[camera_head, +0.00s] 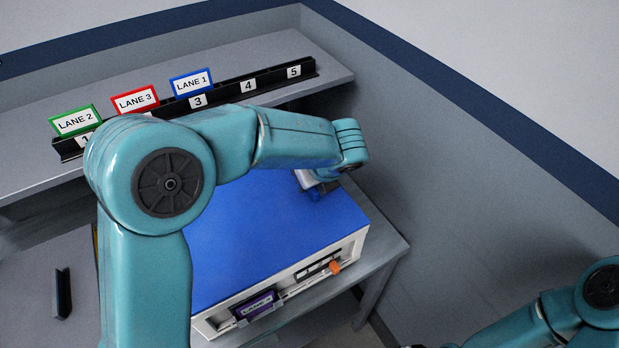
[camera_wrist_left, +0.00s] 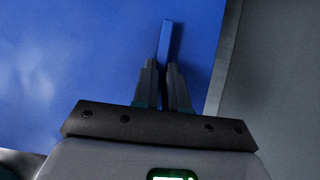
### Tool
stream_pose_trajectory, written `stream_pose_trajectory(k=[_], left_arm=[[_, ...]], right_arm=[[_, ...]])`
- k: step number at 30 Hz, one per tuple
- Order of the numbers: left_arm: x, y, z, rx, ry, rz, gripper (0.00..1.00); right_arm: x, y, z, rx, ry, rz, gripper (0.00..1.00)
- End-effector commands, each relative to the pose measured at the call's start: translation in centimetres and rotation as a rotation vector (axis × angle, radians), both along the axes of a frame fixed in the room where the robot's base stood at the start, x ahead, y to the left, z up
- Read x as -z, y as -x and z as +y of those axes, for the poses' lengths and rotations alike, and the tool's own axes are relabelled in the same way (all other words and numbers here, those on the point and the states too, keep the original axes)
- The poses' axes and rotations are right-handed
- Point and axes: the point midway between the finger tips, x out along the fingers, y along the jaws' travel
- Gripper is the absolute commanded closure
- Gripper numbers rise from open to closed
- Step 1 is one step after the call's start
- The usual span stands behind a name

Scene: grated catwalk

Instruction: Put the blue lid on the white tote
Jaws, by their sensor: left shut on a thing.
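The blue lid (camera_head: 275,240) lies flat over the top of the white tote (camera_head: 295,290), covering its opening; my left arm hides part of its far and left sides. I cannot tell whether it is fully seated all around. My left gripper (camera_head: 318,188) is at the lid's far right part. In the left wrist view my left gripper (camera_wrist_left: 165,75) is shut on a raised blue bar (camera_wrist_left: 166,40) of the lid (camera_wrist_left: 95,60), near its edge. My right arm shows at the lower right; its gripper is out of the picture.
The tote stands on a grey table (camera_head: 385,262). A purple-framed card (camera_head: 255,307) and an orange piece (camera_head: 335,267) are on its front. Behind, a shelf (camera_head: 300,60) carries a black numbered rack (camera_head: 265,82) with green, red and blue lane cards. A grey wall (camera_head: 450,170) borders the right.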

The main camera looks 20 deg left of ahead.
Motion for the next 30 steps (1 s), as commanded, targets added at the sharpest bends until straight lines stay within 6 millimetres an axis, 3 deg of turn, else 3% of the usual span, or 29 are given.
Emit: stream_pose_trajectory(k=[20,21,23,30], left_arm=[[0.35,-0.02,0.03,0.000,-0.001,-0.001,1.00],[0.35,-0.02,0.03,0.000,-0.001,-0.001,0.81],[0.35,-0.02,0.01,0.000,-0.001,-0.001,0.62],[0.46,0.00,-0.01,-0.001,0.001,0.000,0.55]], right_arm=[[0.23,0.00,0.00,0.000,0.000,0.000,0.62],[0.23,0.00,0.00,0.000,0.000,0.000,0.62],[0.23,0.00,0.00,0.000,0.000,0.000,0.62],[0.26,0.01,0.00,0.000,0.000,0.000,0.62]])
